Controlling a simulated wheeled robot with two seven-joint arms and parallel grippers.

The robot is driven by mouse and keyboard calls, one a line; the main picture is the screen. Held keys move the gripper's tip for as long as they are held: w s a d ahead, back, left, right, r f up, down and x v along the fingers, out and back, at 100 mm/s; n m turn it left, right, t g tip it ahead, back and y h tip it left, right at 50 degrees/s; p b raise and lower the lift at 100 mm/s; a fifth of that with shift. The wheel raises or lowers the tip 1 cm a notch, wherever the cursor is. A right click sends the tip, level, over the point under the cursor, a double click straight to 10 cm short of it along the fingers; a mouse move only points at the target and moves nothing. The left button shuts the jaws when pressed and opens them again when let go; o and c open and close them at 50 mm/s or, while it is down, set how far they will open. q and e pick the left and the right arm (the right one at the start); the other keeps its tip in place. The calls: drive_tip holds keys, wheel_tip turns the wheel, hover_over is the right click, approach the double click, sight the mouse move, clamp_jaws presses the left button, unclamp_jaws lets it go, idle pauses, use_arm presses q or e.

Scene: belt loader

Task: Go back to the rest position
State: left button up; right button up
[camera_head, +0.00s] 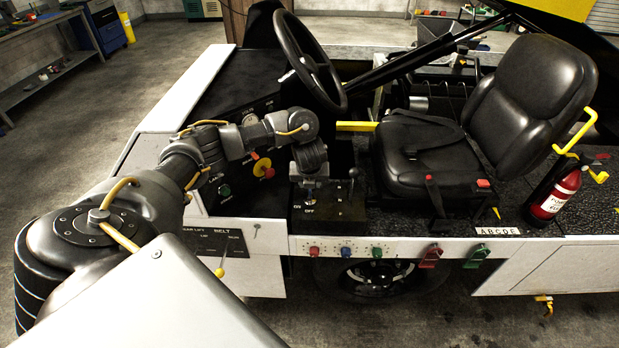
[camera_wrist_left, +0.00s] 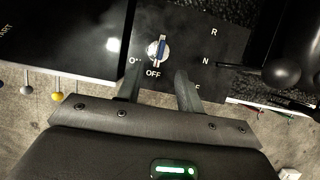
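My left gripper (camera_head: 309,184) is over the ON/OFF switch panel (camera_head: 340,208) beside the steering wheel. In the left wrist view the two fingers of the gripper (camera_wrist_left: 159,72) are apart with nothing between them. The round silver switch with a blue bar (camera_wrist_left: 158,50) lies just beyond the fingertips. Its OFF label shows below it, and the ON label is partly covered by a finger. Whether the fingers touch the switch I cannot tell. My left arm reaches in from the left, bent over the loader's white side. My right gripper is not in view.
The steering wheel (camera_head: 308,62) stands close behind my left wrist. A black lever (camera_head: 352,184) rises right of the switch. The black seat (camera_head: 430,150) and fire extinguisher (camera_head: 556,193) are to the right.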

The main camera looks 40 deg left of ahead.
use_arm(q)
drive_tip(key=shift+s+r, duration=0.2)
drive_tip(key=shift+r, duration=0.3)
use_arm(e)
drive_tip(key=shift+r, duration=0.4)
use_arm(q)
drive_tip(key=shift+d, duration=0.1)
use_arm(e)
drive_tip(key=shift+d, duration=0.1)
